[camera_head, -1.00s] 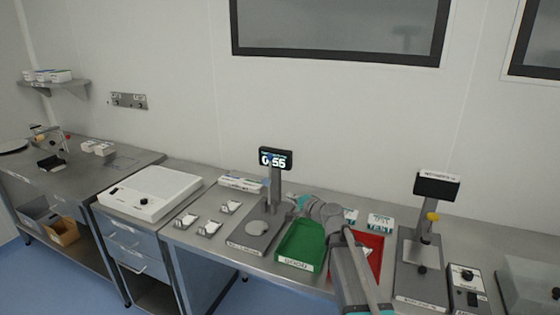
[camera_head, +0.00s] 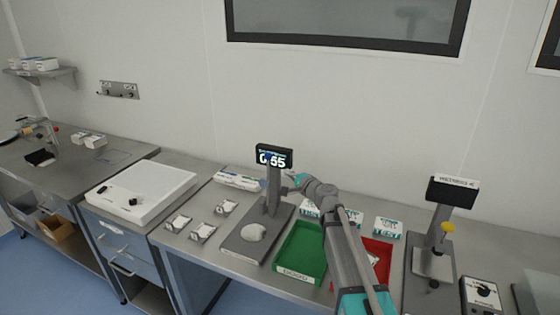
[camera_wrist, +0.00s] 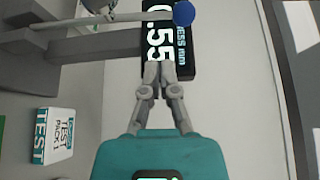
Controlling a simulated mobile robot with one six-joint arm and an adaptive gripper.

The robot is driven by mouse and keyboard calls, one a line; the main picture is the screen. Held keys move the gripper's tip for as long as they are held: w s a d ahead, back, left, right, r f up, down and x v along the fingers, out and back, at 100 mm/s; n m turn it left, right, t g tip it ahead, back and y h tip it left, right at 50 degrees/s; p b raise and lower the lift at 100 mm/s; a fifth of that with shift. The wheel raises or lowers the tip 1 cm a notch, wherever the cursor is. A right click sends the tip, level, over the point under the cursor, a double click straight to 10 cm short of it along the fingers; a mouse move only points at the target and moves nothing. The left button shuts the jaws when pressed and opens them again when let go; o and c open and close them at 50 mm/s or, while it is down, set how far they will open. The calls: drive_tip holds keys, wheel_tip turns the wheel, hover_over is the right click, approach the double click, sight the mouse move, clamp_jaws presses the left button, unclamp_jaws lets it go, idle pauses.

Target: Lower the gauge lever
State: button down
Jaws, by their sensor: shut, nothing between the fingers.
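The gauge stand (camera_head: 271,210) stands on the bench with its display (camera_head: 274,157) reading 0.55; the display also shows in the wrist view (camera_wrist: 180,58). In the wrist view the gauge lever (camera_wrist: 140,16) is a thin grey rod ending in a blue knob (camera_wrist: 184,13), crossing in front of the display. My gripper (camera_wrist: 158,70) is shut and empty, its fingertips apart from the lever, below it in that picture and over the display's lower edge. In the head view my gripper (camera_head: 291,187) is beside the gauge column, its fingertips too small to make out.
A green tray (camera_head: 302,271) and a red tray (camera_head: 378,250) sit right of the gauge, partly behind my arm. Test pack boxes (camera_head: 388,226) stand behind them. A second stand (camera_head: 452,190) is farther right. Small white parts (camera_head: 227,207) lie left of the gauge.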

sight(266, 182)
drive_tip(key=shift+r, duration=0.1)
drive_tip(key=shift+w+d, duration=0.1)
drive_tip(key=shift+d, duration=0.05)
drive_tip(key=shift+w, duration=0.1)
drive_tip(key=x, duration=0.9)
drive_tip(key=shift+w+a, duration=0.2)
drive_tip(key=shift+a, duration=0.05)
drive_tip(key=shift+s+a, duration=0.1)
idle(0.4)
